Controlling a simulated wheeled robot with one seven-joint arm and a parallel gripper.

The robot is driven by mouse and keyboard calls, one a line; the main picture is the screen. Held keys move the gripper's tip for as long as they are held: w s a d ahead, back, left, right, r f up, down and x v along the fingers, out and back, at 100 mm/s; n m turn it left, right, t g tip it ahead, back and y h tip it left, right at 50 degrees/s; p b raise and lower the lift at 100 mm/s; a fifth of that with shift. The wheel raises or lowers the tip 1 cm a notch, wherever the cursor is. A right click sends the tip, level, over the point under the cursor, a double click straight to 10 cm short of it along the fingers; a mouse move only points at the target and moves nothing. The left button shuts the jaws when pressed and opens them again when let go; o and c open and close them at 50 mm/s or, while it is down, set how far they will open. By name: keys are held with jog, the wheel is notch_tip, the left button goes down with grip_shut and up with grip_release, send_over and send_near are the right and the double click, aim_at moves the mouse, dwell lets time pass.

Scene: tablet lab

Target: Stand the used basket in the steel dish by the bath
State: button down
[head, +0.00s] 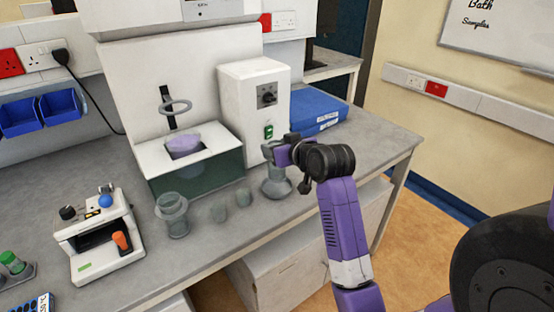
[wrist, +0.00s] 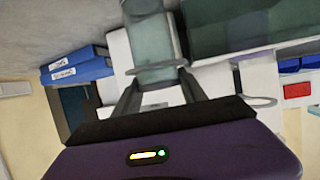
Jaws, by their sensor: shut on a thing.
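My gripper (head: 284,154) is above the bench's front edge, right of the bath. It is shut on a grey, see-through cylinder, which I take to be the used basket (wrist: 152,42); the fingers close near its rim in the wrist view. In the head view the cylinder hangs upright below the fingers. A wider, round grey shape, likely the steel dish (head: 276,189), shows at its lower end. I cannot tell whether the cylinder touches the dish's floor. The bath (head: 198,172) is a dark green tank with a white top and a purple-tinted opening.
A white control box (head: 254,98) and blue binders (head: 315,112) are behind. A white tester (head: 93,235) is at left. The bench is clear to the right.

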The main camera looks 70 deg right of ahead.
jog(key=shift+f, duration=2.15)
jog(key=shift+f, duration=0.2)
jog(key=c, duration=0.6)
grip_release()
jog(key=shift+c, duration=0.2)
